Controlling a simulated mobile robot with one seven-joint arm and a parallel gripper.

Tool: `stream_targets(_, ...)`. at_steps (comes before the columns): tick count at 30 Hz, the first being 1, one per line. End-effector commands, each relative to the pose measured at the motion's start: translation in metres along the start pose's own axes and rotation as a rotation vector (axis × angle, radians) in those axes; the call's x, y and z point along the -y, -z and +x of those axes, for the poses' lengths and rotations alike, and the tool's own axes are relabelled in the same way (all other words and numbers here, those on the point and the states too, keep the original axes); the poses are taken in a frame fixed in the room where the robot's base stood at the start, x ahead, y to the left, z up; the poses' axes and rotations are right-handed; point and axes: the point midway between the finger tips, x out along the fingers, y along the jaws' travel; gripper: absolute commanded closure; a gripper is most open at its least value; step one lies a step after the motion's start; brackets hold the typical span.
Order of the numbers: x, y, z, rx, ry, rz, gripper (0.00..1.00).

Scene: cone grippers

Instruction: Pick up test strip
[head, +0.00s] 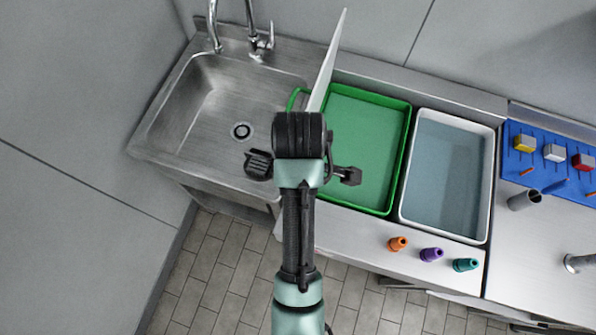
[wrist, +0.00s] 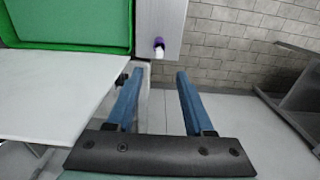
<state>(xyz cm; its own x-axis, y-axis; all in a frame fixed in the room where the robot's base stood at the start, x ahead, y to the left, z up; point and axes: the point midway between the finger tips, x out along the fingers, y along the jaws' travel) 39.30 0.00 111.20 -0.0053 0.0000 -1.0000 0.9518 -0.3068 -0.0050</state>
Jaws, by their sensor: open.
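I cannot pick out a test strip for certain. Small thin orange pieces (head: 526,171) lie on the blue board (head: 515,188) at the far right of the head view and are too small to identify. My gripper (wrist: 159,73) is open and empty in the wrist view, its two blue fingers apart. The purple cone (head: 431,254) stands on the counter's front part, between the orange cone (head: 397,243) and the teal cone (head: 465,265). A purple-topped piece with a white end (wrist: 159,46) shows beyond my fingertips.
A thin white panel (head: 329,58) stands up beside my wrist; a white sheet fills the left of the wrist view (wrist: 50,100). The green tray (head: 403,150) and white tub (head: 490,185) sit right of the sink (head: 185,105). A grey cup (head: 523,200) stands farther right.

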Motion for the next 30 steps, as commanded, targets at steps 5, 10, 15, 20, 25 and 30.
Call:
stream_targets(5, 0.001, 0.000, 0.031, 0.001, 0.004, 0.001, 0.47)
stream_targets(10, -0.001, 0.000, 0.057, 0.000, 0.000, 0.002, 0.47)
stream_targets(15, -0.001, 0.000, 0.068, -0.001, -0.002, 0.002, 0.47)
stream_targets(20, -0.002, 0.001, 0.080, 0.000, 0.001, 0.002, 0.47)
stream_targets(25, -0.004, 0.003, 0.102, 0.000, 0.000, 0.003, 0.47)
stream_targets(30, -0.004, 0.003, 0.117, -0.001, -0.002, 0.003, 0.47)
